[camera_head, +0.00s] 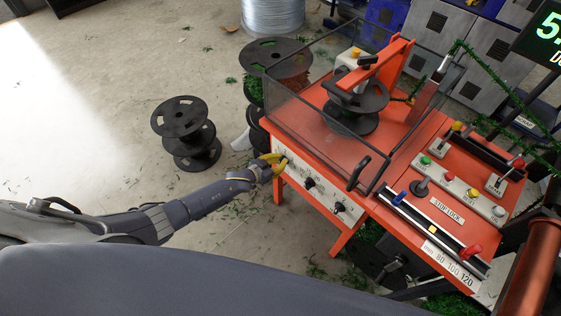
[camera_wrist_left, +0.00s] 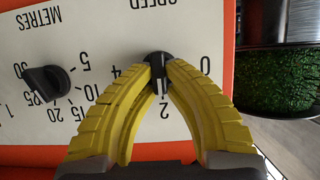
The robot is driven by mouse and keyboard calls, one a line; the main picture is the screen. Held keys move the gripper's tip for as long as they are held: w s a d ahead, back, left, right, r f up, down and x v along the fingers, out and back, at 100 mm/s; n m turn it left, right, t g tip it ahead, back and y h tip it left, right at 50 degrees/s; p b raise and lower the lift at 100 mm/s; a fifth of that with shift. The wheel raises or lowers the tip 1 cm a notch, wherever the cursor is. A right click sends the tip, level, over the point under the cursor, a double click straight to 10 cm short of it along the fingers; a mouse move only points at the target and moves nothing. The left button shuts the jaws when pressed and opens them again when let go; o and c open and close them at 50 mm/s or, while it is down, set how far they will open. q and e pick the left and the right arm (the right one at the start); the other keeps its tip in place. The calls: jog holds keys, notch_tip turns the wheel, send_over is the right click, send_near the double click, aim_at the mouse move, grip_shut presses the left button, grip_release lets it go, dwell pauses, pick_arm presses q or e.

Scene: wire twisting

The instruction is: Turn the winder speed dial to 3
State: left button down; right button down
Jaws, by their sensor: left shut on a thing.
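The winder speed dial (camera_wrist_left: 159,65) is a small black knob on the white panel, under the word SPEED, which reads upside down in the left wrist view. My left gripper (camera_head: 281,161) has yellow ribbed fingers and is at the left end of the orange machine's front panel. In the left wrist view its fingertips (camera_wrist_left: 160,68) are shut on the dial from both sides. The printed 0, 2 and 4 show around the dial; a finger covers part of the scale. A pale pointer line seems to lie near the 2. My right gripper is not in view.
Two other black knobs sit on the same panel: the middle one (camera_head: 310,183), marked METRES in the left wrist view (camera_wrist_left: 46,84), and one further right (camera_head: 339,207). A clear guard (camera_head: 315,125) stands above the panel. Black spools (camera_head: 187,133) stand on the floor behind my left arm.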

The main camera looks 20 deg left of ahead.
pick_arm(q)
jog(key=shift+s+d+f+m+t+y, duration=0.15)
jog(key=shift+m+t+y, duration=0.25)
jog(key=shift+m+y, duration=0.45)
jog(key=m+t, duration=0.1)
jog(key=m, duration=0.1)
jog(key=m+y, duration=0.1)
jog(key=m, duration=0.1)
jog(key=shift+s+d+f+t+y, duration=0.1)
jog(key=shift+d+t+y, duration=0.15)
jog(key=shift+t, duration=0.15)
jog(key=shift+m, duration=0.25)
jog(key=c, duration=1.4)
grip_release()
jog(key=shift+c, duration=0.2)
jog(key=v, duration=1.2)
